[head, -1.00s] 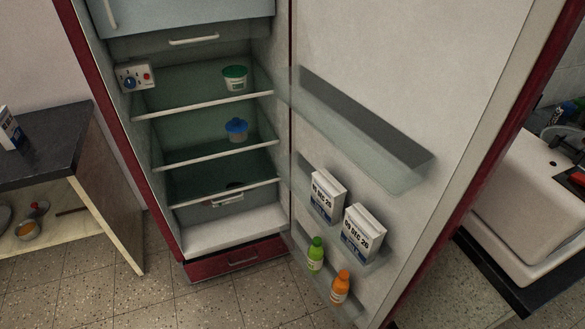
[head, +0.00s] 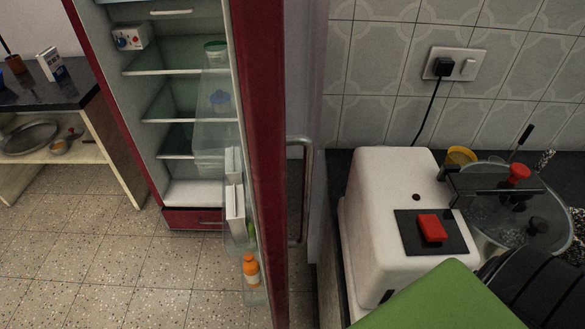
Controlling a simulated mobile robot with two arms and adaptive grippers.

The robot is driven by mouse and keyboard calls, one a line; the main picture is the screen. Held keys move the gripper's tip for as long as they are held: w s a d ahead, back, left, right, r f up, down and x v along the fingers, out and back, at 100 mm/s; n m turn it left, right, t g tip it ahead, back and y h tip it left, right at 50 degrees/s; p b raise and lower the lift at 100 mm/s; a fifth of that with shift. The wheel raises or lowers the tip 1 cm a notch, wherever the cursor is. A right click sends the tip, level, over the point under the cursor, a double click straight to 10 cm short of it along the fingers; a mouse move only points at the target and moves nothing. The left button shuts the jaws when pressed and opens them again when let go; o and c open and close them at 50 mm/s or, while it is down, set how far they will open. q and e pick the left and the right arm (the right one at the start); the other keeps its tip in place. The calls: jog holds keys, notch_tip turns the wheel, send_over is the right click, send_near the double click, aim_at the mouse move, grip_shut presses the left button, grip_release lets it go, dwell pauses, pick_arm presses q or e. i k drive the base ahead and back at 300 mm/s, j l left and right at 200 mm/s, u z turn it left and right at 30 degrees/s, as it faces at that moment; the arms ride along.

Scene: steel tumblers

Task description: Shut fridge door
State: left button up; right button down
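The fridge (head: 178,192) stands left of centre with its shelves showing. Its door (head: 262,150) is open and seen almost edge-on, with the red edge toward me. A grey bar handle (head: 299,190) is on the door's outer side, to the right. The door's inner racks hold white boxes (head: 235,210) and an orange bottle (head: 251,271). A green-lidded tub (head: 215,50) and a blue-lidded container (head: 219,99) show on the fridge shelves, partly behind a clear door rack. Neither of my grippers is in view.
A white appliance with a red switch (head: 432,228) stands on the right-hand counter close to the door. A green flat object (head: 455,298) is in front of it. A dark-topped cabinet (head: 50,88) stands left. Speckled floor (head: 95,260) is clear in front of the fridge.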

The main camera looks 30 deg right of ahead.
aim_at(255, 29)
jog(key=k+l, duration=0.25)
jog(key=l, duration=0.15)
jog(key=k+l, duration=0.2)
jog(key=l, duration=0.15)
jog(key=k+l, duration=0.25)
jog(key=l, duration=0.15)
jog(key=k+l, duration=0.2)
jog(key=l, duration=0.2)
jog(key=k+l+z, duration=0.1)
jog(key=z, duration=0.25)
jog(key=l, duration=0.1)
